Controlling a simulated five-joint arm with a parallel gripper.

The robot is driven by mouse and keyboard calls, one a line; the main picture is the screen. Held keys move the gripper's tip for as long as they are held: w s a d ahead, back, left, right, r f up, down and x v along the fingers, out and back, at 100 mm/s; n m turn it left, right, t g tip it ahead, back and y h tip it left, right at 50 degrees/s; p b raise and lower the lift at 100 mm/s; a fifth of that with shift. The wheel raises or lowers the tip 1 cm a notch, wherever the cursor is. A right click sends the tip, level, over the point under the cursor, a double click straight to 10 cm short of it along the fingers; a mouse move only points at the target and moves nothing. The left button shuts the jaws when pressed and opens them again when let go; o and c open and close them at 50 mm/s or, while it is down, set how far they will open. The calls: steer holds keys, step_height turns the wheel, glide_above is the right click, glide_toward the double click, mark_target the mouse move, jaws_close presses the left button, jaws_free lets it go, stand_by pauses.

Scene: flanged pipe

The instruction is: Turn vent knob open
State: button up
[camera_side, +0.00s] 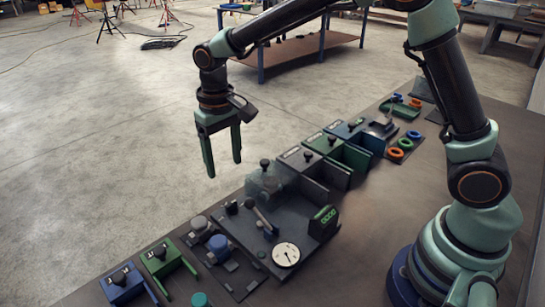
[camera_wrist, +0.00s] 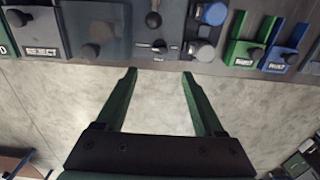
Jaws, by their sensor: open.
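A small dark knob (camera_side: 232,207) sits at the outer edge of the dark panel (camera_side: 300,228), near a ball-ended lever (camera_side: 249,204). It looks like the vent knob, but its label is too small to read. In the wrist view the knob (camera_wrist: 158,46) lies just beyond the fingertips, with the ball lever (camera_wrist: 153,19) behind it. My gripper (camera_side: 224,168) is open and empty, fingers pointing down, above and off the table's outer edge in the side view. In the wrist view my gripper (camera_wrist: 160,72) has its green fingers apart, with floor between them.
A translucent box (camera_side: 266,181) stands beside the knob. Grey (camera_side: 199,225) and blue (camera_side: 218,245) cylinders stand on its other side. A round gauge (camera_side: 285,254) lies farther in. Green (camera_side: 165,259) and blue (camera_side: 123,284) holders sit nearer the camera, labelled bins (camera_side: 330,145) farther away.

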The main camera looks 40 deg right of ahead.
mark_target(231, 207)
step_height(231, 207, down, 12)
steer(key=shift+r, duration=0.25)
stand_by(0.3)
jaws_close()
